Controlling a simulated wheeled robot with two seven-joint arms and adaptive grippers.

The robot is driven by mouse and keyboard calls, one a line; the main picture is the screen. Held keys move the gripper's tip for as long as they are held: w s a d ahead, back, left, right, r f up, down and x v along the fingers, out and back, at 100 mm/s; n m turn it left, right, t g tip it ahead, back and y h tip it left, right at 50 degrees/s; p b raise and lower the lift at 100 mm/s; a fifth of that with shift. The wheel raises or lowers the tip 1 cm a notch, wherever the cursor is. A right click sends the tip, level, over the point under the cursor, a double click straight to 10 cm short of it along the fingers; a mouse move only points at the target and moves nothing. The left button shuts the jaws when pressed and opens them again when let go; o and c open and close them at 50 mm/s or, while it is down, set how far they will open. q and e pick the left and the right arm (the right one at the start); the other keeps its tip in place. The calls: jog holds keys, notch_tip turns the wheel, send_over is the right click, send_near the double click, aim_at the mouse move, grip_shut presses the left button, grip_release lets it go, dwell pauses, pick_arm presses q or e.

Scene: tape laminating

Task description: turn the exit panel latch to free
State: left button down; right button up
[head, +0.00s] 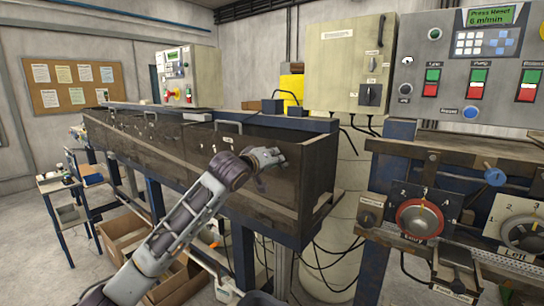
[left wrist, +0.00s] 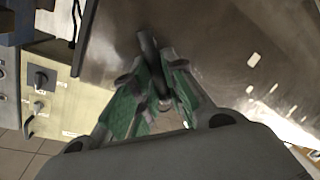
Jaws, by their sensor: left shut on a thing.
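My left gripper (head: 276,157) is at the right-hand end of the long machine's front, against the brown see-through exit panel (head: 283,196). In the left wrist view, its green-padded fingers (left wrist: 163,88) are closed around a dark latch handle (left wrist: 147,47). The handle sticks out beyond the fingertips, tilted up and to the left in that picture. The panel's smooth brown face (left wrist: 215,50) lies behind it. In the head view the gripper hides the latch, so its turned position cannot be told there. My right gripper is not in view.
A control panel with a red dial (head: 419,220) and a blue knob (head: 495,176) stands to the right. A beige cabinet (head: 345,65) is behind the machine. Open cardboard boxes (head: 128,240) lie below the arm. A small table (head: 62,190) stands at the left.

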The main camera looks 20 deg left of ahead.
pick_arm(q)
jog(key=m, duration=0.2)
jog(key=d+m+t+p, duration=0.1)
jog(key=m, duration=0.2)
jog(key=shift+s+d+r+m+y, duration=0.3)
jog(key=shift+d+r+m, duration=0.1)
jog(key=shift+s+d+m+t+p, duration=0.1)
jog(key=shift+d+m+t+p, duration=0.25)
jog(key=shift+m, duration=0.85)
jog(key=c, duration=1.5)
grip_release()
jog(key=shift+o, duration=0.2)
